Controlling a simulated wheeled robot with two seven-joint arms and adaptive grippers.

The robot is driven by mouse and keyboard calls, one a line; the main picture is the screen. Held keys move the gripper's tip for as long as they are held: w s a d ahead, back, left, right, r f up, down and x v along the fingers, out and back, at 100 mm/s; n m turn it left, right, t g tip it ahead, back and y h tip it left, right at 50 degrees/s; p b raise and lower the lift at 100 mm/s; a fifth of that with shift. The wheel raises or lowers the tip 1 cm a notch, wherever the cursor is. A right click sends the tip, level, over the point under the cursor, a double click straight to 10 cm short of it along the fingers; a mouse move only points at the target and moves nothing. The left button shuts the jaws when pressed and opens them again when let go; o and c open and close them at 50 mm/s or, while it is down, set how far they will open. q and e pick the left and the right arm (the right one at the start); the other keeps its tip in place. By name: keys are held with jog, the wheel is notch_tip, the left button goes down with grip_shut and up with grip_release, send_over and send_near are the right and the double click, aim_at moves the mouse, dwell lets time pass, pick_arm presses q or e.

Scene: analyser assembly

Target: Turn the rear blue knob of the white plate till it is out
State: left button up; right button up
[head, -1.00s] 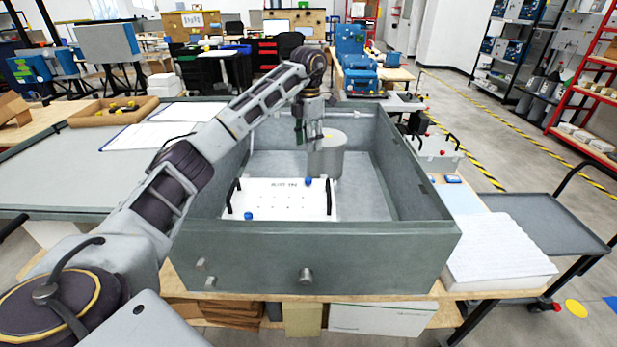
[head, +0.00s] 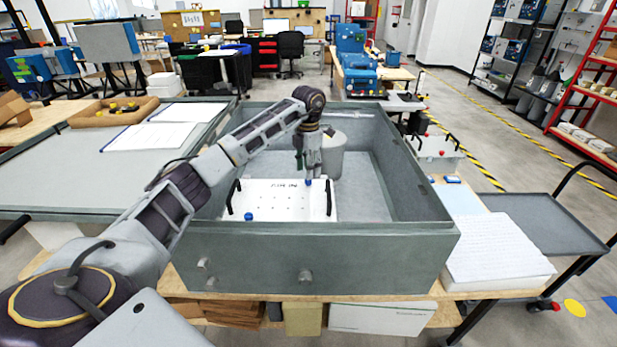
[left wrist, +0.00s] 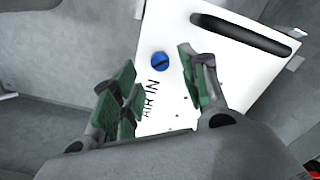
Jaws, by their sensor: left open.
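The white plate (head: 282,207) lies inside the grey open box, with a black handle at each side. Its rear blue knob (head: 308,182) is at the far edge; a front blue knob (head: 248,216) is near the front left corner. My left gripper (head: 309,174) points down over the rear knob. In the left wrist view the slotted rear knob (left wrist: 158,59) shows near the gap between the open green fingertips (left wrist: 158,74), beside the print "AIR IN". The fingers appear apart from the knob, holding nothing. My right gripper is not in view.
The grey box (head: 330,259) has high walls around the plate. A grey cylinder (head: 332,158) stands just behind and right of my left gripper. The box floor right of the plate is clear. A white stack (head: 496,245) lies outside at the right.

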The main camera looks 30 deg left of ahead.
aim_at(308, 182)
pick_arm(q)
jog(key=shift+f, duration=2.1)
jog(key=shift+c, duration=0.4)
grip_shut()
